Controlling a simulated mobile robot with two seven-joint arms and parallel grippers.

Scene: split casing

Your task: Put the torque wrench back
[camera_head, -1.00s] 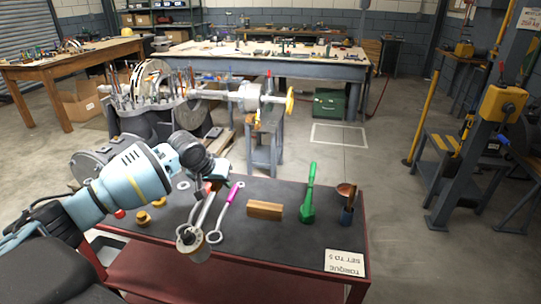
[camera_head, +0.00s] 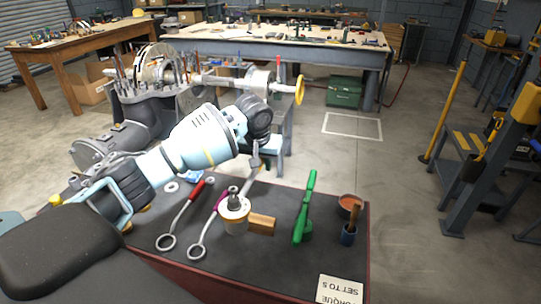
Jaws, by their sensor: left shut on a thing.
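My left gripper (camera_head: 257,158) is shut on the torque wrench (camera_head: 247,182), a grey shaft with a wide, round, pale head. The wrench hangs tilted from the gripper, head down and toward the front, over the dark top of the red cart (camera_head: 275,272). Its head partly covers a magenta-handled ring wrench (camera_head: 207,228) and the left end of a wooden block (camera_head: 262,223). I cannot tell whether the head touches anything. My right gripper is not in view.
A red-handled ring wrench (camera_head: 184,215) lies left of the magenta one. A torque sign (camera_head: 339,290) lies at the front right corner.

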